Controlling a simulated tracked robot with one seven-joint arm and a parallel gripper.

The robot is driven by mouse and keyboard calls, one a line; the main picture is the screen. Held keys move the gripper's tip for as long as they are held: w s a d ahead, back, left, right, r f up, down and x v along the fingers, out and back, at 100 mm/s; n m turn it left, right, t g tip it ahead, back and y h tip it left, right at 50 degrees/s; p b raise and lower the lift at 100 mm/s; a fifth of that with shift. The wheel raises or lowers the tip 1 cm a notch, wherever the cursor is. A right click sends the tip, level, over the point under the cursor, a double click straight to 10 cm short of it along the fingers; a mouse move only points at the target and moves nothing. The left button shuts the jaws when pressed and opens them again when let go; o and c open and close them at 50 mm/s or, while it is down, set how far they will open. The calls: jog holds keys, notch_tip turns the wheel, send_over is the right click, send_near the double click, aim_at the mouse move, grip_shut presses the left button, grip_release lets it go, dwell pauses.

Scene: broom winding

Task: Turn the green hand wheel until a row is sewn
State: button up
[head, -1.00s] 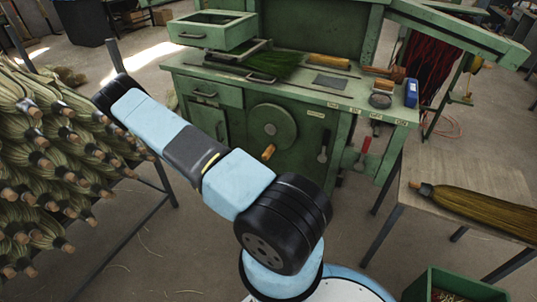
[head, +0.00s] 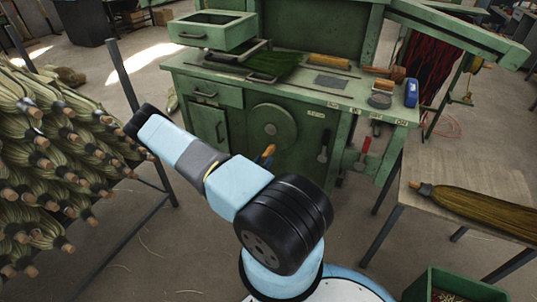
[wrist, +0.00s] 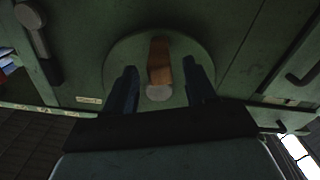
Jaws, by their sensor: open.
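The green hand wheel (head: 284,116) is a round disc on the front of the green machine, with a wooden crank handle (head: 266,151) at its lower edge. In the wrist view the wheel (wrist: 128,48) fills the upper middle, and the wooden handle (wrist: 160,62) points toward the camera. My gripper (wrist: 160,68) is open, with one dark blue finger on each side of the handle and visible gaps to it. Whether the fingertips reach past the handle's end is hard to tell. In the head view my arm hides most of the gripper; a bit of blue shows beside the handle.
The machine's worktop (head: 330,95) carries green broom fibre and tools. A red-handled lever (head: 365,148) is right of the wheel. A rack of brooms (head: 50,160) stands close on the left. A table (head: 460,165) with a broom is at right, a green bin (head: 455,285) below.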

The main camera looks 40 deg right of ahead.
aim_at(269, 153)
jog(key=shift+x, duration=3.2)
grip_shut()
jog(key=shift+w, duration=0.1)
